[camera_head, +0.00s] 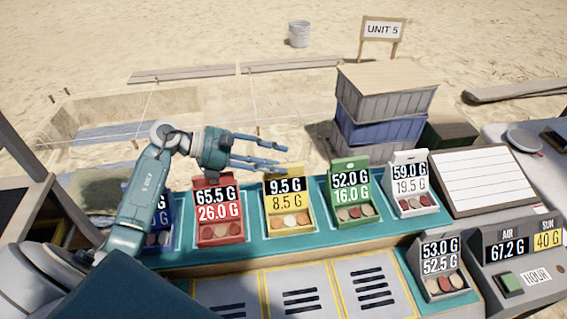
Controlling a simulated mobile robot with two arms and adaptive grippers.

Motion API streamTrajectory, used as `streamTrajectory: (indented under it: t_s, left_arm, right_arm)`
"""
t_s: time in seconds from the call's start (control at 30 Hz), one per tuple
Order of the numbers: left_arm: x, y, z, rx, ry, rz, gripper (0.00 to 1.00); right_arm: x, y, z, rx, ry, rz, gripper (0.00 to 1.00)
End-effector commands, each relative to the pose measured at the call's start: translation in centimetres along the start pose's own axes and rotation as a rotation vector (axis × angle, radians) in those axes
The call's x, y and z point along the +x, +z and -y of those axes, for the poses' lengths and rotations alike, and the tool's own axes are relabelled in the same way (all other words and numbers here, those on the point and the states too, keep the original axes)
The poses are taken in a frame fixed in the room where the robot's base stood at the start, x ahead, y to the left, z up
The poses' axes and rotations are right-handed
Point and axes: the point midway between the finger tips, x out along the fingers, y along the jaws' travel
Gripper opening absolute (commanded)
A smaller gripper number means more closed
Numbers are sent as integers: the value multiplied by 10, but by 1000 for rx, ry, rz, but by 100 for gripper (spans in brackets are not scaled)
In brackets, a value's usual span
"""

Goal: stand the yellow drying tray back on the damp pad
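The yellow drying tray (303,218) stands upright on the teal strip (256,249), between the red and green trays. Its sign reads 9.5 G over 8.5 G, and several small round pieces lie in its front. No surface is labelled as the damp pad, so I cannot tell which it is. My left gripper (284,158) reaches in from the left, its fingers apart, with the tips just above the yellow tray's upper edge. I see nothing between the fingers, and cannot tell whether they touch the tray. My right gripper is not in view.
The red tray (218,237), green tray (354,192) and white tray (411,180) stand in the same row. My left arm partly hides a blue tray (163,233). A grey tray (441,267) stands front right. Slotted grey panels (302,298) in front are bare. Stacked crates (380,127) stand behind.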

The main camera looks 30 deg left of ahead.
Motion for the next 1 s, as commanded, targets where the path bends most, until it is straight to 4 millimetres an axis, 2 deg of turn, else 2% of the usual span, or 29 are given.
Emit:
streamTrajectory:
  t_s: [0.03, 0.1, 0.3, 0.4, 0.6, 1.0]
  left_arm:
    - [-10, -8, 0, 2, 1, -7, 39]
    - [-26, -8, 0, 2, 1, -6, 39]
    - [-66, -6, 0, 1, -1, -5, 39]
    - [-79, -4, 0, -1, -1, -3, 39]
    - [-90, -2, 1, -1, -2, 0, 39]
    - [-90, -1, 0, -1, -2, 0, 39]
  right_arm:
    - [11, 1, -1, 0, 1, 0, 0]
    - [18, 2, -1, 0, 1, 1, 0]
    - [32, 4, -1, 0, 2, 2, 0]
    - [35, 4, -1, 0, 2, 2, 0]
    - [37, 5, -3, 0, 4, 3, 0]
    - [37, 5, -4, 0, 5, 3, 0]
